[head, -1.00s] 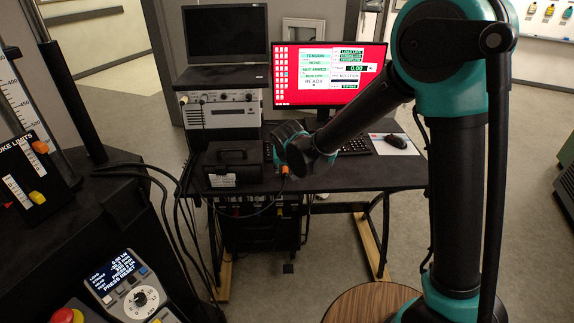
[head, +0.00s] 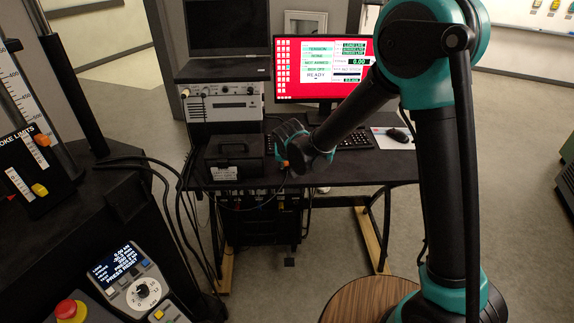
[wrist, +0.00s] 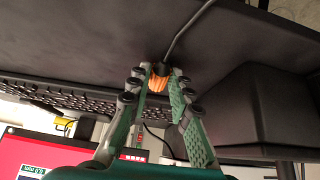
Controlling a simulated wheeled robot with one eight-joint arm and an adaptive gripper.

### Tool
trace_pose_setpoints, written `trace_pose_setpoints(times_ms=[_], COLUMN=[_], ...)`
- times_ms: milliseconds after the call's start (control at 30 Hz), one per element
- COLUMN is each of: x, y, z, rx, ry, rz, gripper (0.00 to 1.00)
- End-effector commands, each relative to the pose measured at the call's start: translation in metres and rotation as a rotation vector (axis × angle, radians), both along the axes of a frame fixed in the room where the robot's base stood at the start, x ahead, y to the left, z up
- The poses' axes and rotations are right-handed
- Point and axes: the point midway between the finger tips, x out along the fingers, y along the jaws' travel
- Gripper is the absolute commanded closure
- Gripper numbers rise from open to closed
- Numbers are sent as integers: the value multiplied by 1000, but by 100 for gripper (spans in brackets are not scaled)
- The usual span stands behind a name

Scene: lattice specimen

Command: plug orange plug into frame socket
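The orange plug (wrist: 158,78) sits between the fingertips of my gripper (wrist: 160,72) in the wrist view. The fingers press on it from both sides, and a dark cable runs up from it. In the head view, my gripper (head: 290,143) is over the front part of the desk, right of the black box, with only a small orange patch of the plug (head: 284,163) showing. The test frame (head: 70,90) stands at the left of the head view. I cannot make out a socket on it.
The black desk (head: 350,172) carries a black box (head: 232,160), a keyboard (head: 352,142), a mouse (head: 398,135) and a red-screened monitor (head: 318,75). A control panel (head: 135,275) with a red button is at lower left. Cables hang between frame and desk.

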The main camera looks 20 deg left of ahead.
Motion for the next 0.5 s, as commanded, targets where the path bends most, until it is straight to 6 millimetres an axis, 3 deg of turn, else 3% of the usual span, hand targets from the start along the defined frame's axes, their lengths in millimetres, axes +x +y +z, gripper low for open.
trace_pose_setpoints(times_ms=[500], x=[0], y=[0], z=[16], rx=[0], ry=[0], rz=[0], gripper=[100])
